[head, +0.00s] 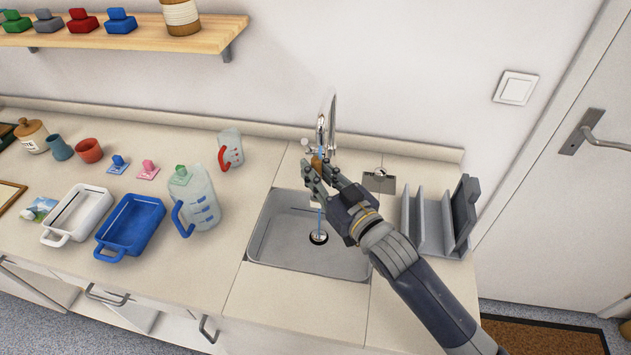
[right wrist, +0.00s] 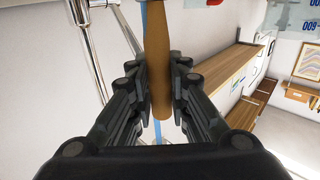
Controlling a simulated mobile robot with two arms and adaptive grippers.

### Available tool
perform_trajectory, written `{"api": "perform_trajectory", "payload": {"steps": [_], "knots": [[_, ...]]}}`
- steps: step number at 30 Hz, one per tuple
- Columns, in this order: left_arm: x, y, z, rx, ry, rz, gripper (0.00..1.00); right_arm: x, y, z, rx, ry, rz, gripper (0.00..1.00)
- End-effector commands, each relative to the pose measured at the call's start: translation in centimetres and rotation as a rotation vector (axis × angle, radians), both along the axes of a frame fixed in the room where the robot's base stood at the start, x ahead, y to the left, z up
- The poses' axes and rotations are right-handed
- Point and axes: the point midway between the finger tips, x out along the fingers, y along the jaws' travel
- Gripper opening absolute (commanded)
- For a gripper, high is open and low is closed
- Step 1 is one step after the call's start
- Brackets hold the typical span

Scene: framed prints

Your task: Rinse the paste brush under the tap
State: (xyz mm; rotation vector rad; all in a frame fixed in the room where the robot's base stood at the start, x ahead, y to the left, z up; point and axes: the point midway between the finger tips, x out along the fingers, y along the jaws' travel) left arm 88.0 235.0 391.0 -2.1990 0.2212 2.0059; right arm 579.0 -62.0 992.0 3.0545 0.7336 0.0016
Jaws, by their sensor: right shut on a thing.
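My right gripper (head: 319,170) is shut on the wooden handle of the paste brush (head: 317,161), just below the spout of the chrome tap (head: 327,125). In the right wrist view the brown handle (right wrist: 157,62) stands upright between the fingers. The bristles cannot be made out. A thin blue stream of water (right wrist: 157,132) runs right by the handle; whether it wets the bristles cannot be told. The stream falls toward the drain of the grey sink (head: 285,262). My left gripper is not in view.
A grey rack (head: 432,225) stands right of the sink, with a small metal holder (head: 379,181) behind. A large jug (head: 195,200) and a smaller jug (head: 230,150) stand left. Blue (head: 130,228) and white (head: 78,215) trays lie farther left. A shelf (head: 215,36) hangs above.

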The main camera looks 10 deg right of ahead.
Motion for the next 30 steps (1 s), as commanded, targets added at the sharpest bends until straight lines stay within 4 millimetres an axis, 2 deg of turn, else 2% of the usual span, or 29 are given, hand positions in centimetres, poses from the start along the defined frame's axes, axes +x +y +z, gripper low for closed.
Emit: {"api": "perform_trajectory", "payload": {"steps": [13, 30], "knots": [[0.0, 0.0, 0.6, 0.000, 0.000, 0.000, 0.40, -0.8, -0.4, 0.0, -0.001, 0.000, 0.000, 0.00], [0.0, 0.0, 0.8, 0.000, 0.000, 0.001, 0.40, 0.3, 0.2, 0.0, -0.001, 0.000, 0.000, 0.00]]}}
